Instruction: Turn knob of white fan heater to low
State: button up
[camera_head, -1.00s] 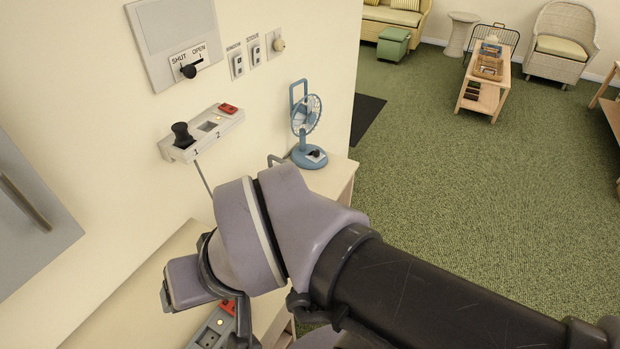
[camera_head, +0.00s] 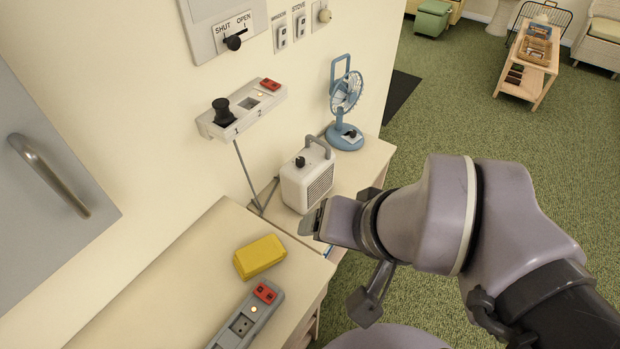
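The white fan heater (camera_head: 295,190) is a small box with a grille on its right side and a grey carry handle. Whether the fingers are open or shut is unclear.
A blue desk fan (camera_head: 346,137) stands behind the heater. A yellow block (camera_head: 260,257) and a grey power strip (camera_head: 245,325) lie on the nearer counter.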

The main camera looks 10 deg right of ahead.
aim_at(300, 161)
jog(key=i+l+z, duration=0.1)
jog(key=z, duration=0.25)
jog(key=i+z, duration=0.2)
jog(key=z, duration=0.15)
jog(key=i+z, duration=0.15)
jog(key=z, duration=0.15)
